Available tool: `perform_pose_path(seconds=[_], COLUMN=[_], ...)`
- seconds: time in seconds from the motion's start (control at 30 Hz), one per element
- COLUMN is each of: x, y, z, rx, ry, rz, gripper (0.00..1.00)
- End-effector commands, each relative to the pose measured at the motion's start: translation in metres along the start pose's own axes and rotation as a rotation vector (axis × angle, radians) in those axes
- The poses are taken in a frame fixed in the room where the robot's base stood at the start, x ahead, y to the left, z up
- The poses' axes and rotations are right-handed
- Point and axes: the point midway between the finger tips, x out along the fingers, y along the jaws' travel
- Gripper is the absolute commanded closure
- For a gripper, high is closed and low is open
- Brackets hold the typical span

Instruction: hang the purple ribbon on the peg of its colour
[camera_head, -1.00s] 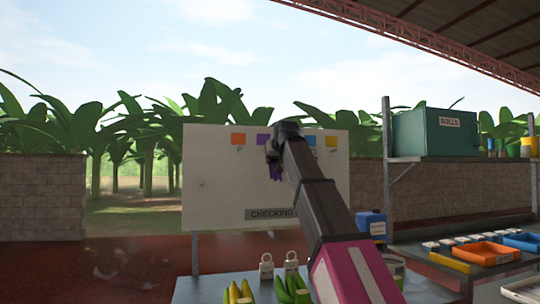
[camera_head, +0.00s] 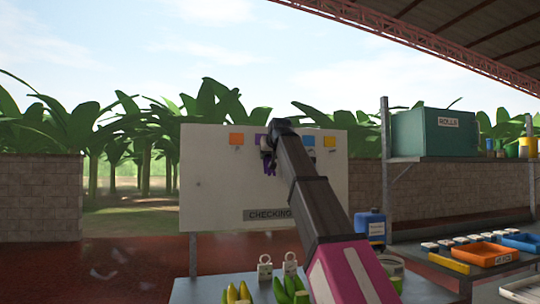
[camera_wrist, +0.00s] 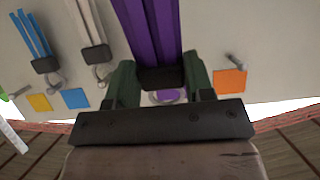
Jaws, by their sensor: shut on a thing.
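The purple ribbon (camera_head: 269,168) hangs from my gripper (camera_head: 268,150) in front of the white board (camera_head: 215,185). In the wrist view the purple ribbon (camera_wrist: 147,30) runs up from a black clip between the fingers of my gripper (camera_wrist: 158,80), which is shut on it. A pale ring shows just below the clip, with the purple patch (camera_wrist: 168,95) seen through it. The purple patch also shows at the board's top (camera_head: 260,138), partly behind my gripper. The purple peg is hidden, so I cannot tell whether the ring touches it.
The orange patch (camera_wrist: 229,82) has a bare peg (camera_wrist: 236,60) near it. Blue (camera_wrist: 76,98) and yellow (camera_wrist: 38,102) patches lie on the other side, with a white ribbon (camera_wrist: 88,20) and a blue ribbon (camera_wrist: 32,35) close by. Bananas (camera_head: 290,290) stand on the table below.

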Motion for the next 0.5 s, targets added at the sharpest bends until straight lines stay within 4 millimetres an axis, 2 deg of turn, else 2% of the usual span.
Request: perform_pose_path(seconds=[0.5], x=[0.025], y=[0.0], z=[-0.011], rx=[0.0], ry=[-0.001], rz=[0.0], gripper=[0.74])
